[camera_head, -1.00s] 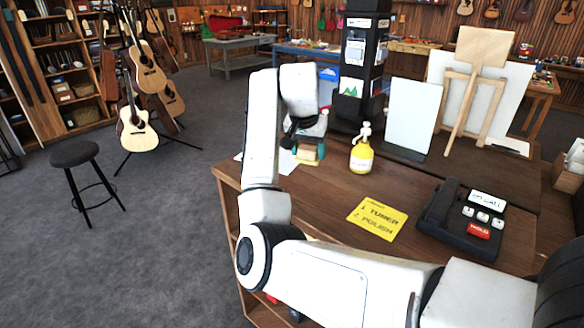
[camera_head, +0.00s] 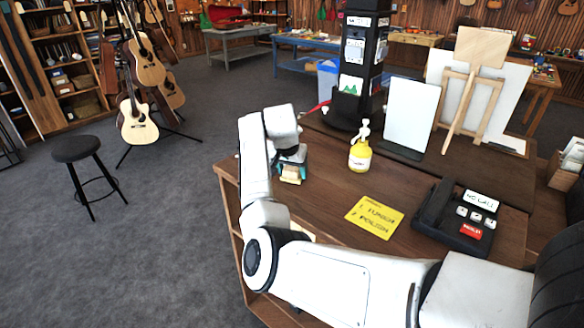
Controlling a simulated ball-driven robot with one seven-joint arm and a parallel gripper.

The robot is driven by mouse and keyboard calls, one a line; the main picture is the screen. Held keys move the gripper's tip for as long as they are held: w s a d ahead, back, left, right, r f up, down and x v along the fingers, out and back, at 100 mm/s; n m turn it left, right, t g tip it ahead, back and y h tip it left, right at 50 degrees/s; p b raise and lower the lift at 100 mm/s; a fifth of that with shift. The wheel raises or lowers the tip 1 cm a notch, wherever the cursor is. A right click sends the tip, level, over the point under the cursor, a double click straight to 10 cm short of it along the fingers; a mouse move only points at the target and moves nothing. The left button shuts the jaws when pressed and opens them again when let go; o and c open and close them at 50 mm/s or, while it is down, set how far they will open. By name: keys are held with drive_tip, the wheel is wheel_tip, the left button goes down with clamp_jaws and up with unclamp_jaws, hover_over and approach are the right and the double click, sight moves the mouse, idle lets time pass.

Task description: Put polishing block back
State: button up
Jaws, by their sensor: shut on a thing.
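The polishing block (camera_head: 291,173), pale tan with a teal part, is at the far left end of the brown wooden counter (camera_head: 330,195). My gripper (camera_head: 293,160) is above it and shut on it; the fingers are mostly hidden by my white arm. The block is at or just above the counter top; I cannot tell whether it touches. A yellow card (camera_head: 374,216) with handwritten lines, one reading "polish", lies flat on the counter.
A yellow pump bottle (camera_head: 360,152) stands right of my gripper. Behind it are a black tower (camera_head: 362,62) and a white panel (camera_head: 408,116). A black telephone-like device (camera_head: 462,218) sits at the right. The counter between bottle and card is clear.

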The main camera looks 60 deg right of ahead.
drive_tip(key=shift+f, duration=0.15)
drive_tip(key=o, duration=1)
drive_tip(key=b+v, duration=0.3)
drive_tip(key=v, duration=0.9)
